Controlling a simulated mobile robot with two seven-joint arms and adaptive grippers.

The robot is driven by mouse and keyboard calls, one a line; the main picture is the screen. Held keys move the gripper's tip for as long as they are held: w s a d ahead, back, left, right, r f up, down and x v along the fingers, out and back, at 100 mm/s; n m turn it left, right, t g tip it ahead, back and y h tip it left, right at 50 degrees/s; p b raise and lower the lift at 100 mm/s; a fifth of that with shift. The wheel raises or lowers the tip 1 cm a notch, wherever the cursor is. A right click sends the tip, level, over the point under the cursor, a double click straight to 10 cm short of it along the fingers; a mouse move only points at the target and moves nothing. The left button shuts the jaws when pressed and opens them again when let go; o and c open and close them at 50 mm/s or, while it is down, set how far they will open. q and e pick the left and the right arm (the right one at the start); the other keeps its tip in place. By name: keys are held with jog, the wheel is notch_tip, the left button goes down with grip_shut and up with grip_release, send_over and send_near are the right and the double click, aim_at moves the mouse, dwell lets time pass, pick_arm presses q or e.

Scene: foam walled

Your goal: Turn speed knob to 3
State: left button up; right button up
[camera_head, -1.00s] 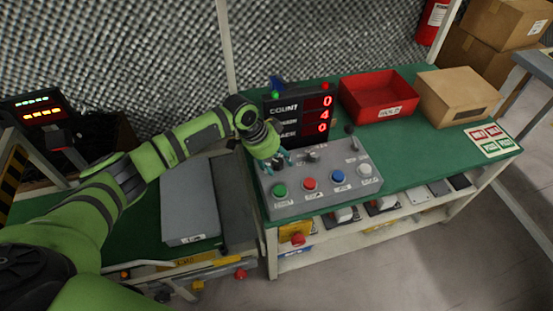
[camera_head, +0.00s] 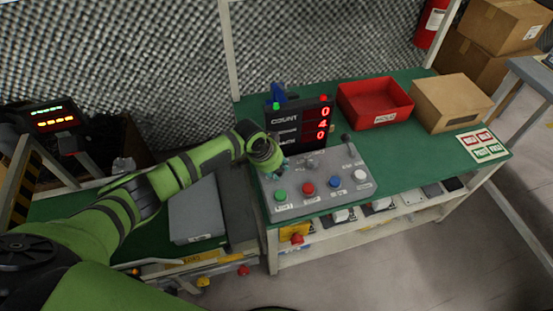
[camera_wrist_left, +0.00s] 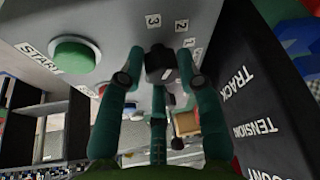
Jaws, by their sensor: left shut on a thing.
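The grey control box (camera_head: 320,190) stands on the green bench. The dark speed knob (camera_wrist_left: 161,64) shows in the left wrist view, with printed numbers 3, 2 and 1 around it. My left gripper (camera_head: 277,172) is at the box's left part, above the green START button (camera_head: 280,196). In the left wrist view its teal fingers (camera_wrist_left: 160,82) are on both sides of the knob, shut on it. A light patch shows on the knob, but I cannot tell which number it points to. In the head view the gripper hides the knob. My right gripper is not in view.
Red (camera_head: 308,189), blue (camera_head: 335,183) and white (camera_head: 360,176) buttons line the box's front. A black display (camera_head: 284,122) reading 0, 4, 0 stands close behind the gripper. A red bin (camera_head: 372,105) and cardboard box (camera_head: 450,103) stand right of it.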

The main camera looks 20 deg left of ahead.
pick_arm(q)
jog(key=n+p, duration=0.2)
jog(key=r+n+y+p, duration=0.1)
jog(key=shift+w+d+r+t, duration=0.1)
jog(key=shift+w+d+t, duration=0.15)
jog(key=shift+w+t, duration=0.15)
jog(key=shift+n+y+p, duration=0.3)
jog(key=shift+n+p, duration=0.45)
jog(key=shift+n, duration=0.05)
jog(key=shift+a, duration=0.1)
jog(key=shift+f, duration=0.2)
jog(key=o, duration=1.1)
jog(key=shift+f, duration=0.1)
jog(key=shift+s+f, duration=0.1)
jog(key=shift+s, duration=0.05)
jog(key=d+v, duration=0.1)
jog(key=v, duration=1.1)
jog(key=shift+a, duration=0.45)
